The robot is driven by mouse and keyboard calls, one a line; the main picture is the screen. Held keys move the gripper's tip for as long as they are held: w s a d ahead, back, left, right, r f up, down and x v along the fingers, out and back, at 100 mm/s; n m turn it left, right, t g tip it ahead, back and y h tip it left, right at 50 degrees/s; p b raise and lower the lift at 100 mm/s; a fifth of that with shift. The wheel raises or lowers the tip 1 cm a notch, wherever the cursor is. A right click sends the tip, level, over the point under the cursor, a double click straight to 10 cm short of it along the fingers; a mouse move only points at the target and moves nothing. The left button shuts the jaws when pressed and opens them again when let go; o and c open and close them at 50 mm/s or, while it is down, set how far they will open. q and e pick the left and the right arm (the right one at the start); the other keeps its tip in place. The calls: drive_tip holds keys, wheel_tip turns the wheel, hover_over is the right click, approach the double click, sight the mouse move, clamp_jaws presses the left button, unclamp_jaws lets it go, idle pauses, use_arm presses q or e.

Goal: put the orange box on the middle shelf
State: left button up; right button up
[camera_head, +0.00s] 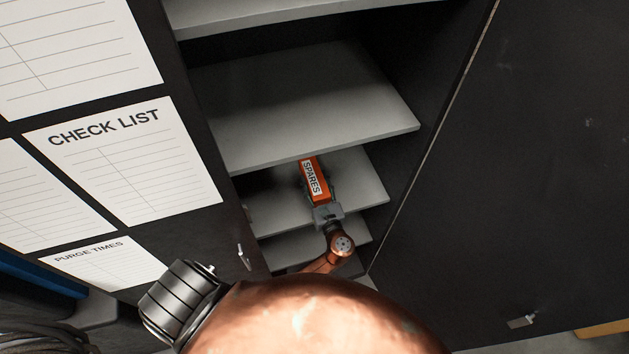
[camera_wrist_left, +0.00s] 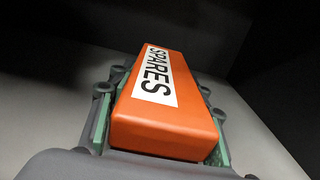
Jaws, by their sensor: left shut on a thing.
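The orange box (camera_head: 319,168) has a white label reading SPARES. My left gripper (camera_head: 316,187) is shut on it, with one finger along each long side. In the left wrist view the box (camera_wrist_left: 165,115) lies between the green-lined finger pads, its far end pointing into the cabinet. In the head view the box is over the grey shelf (camera_head: 360,185), below the large shelf (camera_head: 310,105). I cannot tell whether its underside touches that shelf. My right gripper is not in view.
The cabinet holds several grey shelves, with a higher one (camera_head: 290,12) at the top and a lower one (camera_head: 345,232) below. Dark doors stand open on both sides; the left door carries a check list (camera_head: 130,165). The shelf beside the box is bare.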

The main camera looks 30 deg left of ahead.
sight(323, 202)
use_arm(q)
drive_tip(key=shift+r, duration=0.1)
drive_tip(key=o, duration=1.7)
drive_tip(key=v, duration=1.2)
drive_tip(key=shift+b, duration=0.3)
